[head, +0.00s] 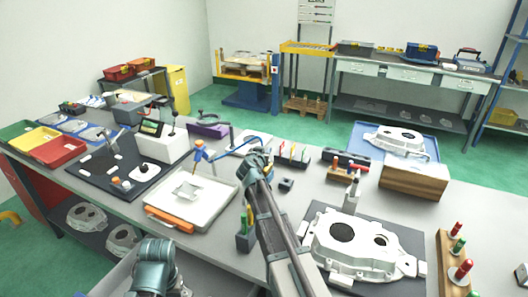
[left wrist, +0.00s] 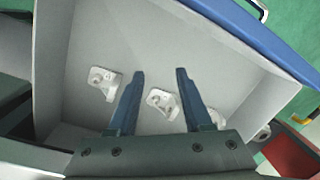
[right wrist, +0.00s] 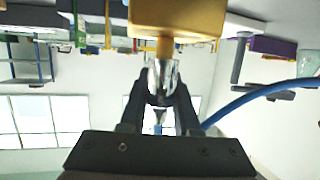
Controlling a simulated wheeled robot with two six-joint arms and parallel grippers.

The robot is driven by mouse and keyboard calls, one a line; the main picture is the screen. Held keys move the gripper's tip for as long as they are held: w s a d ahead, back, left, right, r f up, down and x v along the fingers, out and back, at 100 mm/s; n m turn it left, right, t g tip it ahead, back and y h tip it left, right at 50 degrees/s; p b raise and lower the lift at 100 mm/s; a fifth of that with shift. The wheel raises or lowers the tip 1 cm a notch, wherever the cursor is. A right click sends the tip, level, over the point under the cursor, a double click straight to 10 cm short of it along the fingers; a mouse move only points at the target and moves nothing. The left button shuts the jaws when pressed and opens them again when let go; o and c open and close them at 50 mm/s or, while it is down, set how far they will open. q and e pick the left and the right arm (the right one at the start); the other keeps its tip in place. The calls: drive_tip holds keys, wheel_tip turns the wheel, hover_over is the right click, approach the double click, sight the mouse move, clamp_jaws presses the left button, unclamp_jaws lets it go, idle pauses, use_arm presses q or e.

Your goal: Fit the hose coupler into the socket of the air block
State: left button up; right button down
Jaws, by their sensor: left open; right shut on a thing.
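My right gripper (right wrist: 160,92) is shut on the hose coupler (right wrist: 162,72), a silvery cylinder between its fingertips. A blue hose (right wrist: 262,93) runs off to the right there. A yellow-gold block (right wrist: 178,16), seemingly the air block, fills the top centre of the right wrist view. A short orange-brown piece lies between coupler and block; I cannot tell whether the coupler is in the socket. In the head view my right gripper (head: 257,160) is over the bench, hiding the coupler; the block is not clear. My left gripper (left wrist: 160,85) is open and empty over a grey bin.
The grey bin (left wrist: 90,45) holds several white castings (left wrist: 162,103). On the bench, a white tray (head: 168,215) is left of my right arm, and a large casting (head: 350,243) on a dark mat is to its right. A purple thing (head: 208,130) stands behind.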

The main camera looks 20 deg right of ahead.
drive_tip(key=shift+f+b, duration=0.4)
drive_tip(key=shift+f, duration=0.1)
drive_tip(key=c, duration=0.6)
unclamp_jaws()
drive_tip(key=shift+r, duration=0.1)
drive_tip(key=shift+o, duration=0.2)
drive_tip(key=p+v, duration=0.4)
drive_tip(key=v, duration=0.9)
drive_tip(key=shift+s+a+r, duration=0.1)
drive_tip(key=shift+s+a, duration=0.1)
drive_tip(key=shift+s, duration=0.15)
drive_tip(key=shift+r, duration=0.15)
